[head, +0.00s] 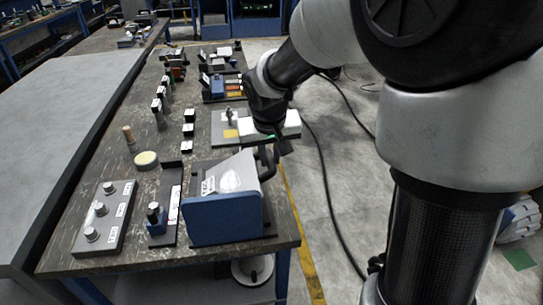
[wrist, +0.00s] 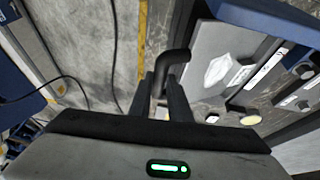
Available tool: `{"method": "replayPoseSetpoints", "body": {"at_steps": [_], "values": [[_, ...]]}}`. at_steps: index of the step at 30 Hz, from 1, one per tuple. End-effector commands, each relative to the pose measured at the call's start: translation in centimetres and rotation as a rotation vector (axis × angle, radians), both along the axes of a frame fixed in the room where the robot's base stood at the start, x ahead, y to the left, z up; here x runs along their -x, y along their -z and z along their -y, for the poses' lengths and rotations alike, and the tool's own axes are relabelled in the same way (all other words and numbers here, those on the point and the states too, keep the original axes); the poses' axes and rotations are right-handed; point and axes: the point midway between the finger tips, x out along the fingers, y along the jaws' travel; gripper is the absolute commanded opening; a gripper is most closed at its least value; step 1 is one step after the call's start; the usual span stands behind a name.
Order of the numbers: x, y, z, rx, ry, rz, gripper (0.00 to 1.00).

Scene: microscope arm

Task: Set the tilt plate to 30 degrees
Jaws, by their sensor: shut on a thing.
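The tilt plate (head: 243,168) is a grey slanted plate with a white label, on a blue-sided stand (head: 225,217) at the front right of the bench. In the wrist view the plate (wrist: 222,55) lies right of my fingers. A dark bent handle (wrist: 172,60) rises beside the plate, and it also shows at the plate's right edge in the head view (head: 268,166). My gripper (wrist: 167,95) is shut on the handle. In the head view my gripper (head: 281,146) is dark and partly merges with the handle. I cannot read the angle scale.
A grey box with several knobs (head: 104,213) and a slider block (head: 157,217) stand left of the plate. A round yellow-topped pot (head: 146,159) and small black blocks (head: 187,130) lie farther back. A flat fixture (head: 222,130) sits behind the plate. Open floor lies right of the bench.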

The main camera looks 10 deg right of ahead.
Motion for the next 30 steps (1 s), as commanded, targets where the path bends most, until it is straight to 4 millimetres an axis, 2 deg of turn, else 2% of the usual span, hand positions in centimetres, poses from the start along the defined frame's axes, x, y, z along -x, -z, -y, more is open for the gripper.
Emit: {"method": "replayPoseSetpoints", "body": {"at_steps": [1,4,5,8,26,30], "values": [[0.06,0.15,-1.28,-0.013,-0.016,0.002,0.00],[0.06,0.17,-1.28,-0.013,-0.016,0.002,0.00],[0.06,0.17,-1.28,-0.013,-0.016,0.002,0.20],[0.06,0.18,-1.22,-0.012,-0.016,0.002,0.36],[0.07,0.09,-0.65,-0.006,-0.010,-0.001,0.36],[0.28,-0.73,-0.66,-0.005,-0.010,0.002,0.36]]}}
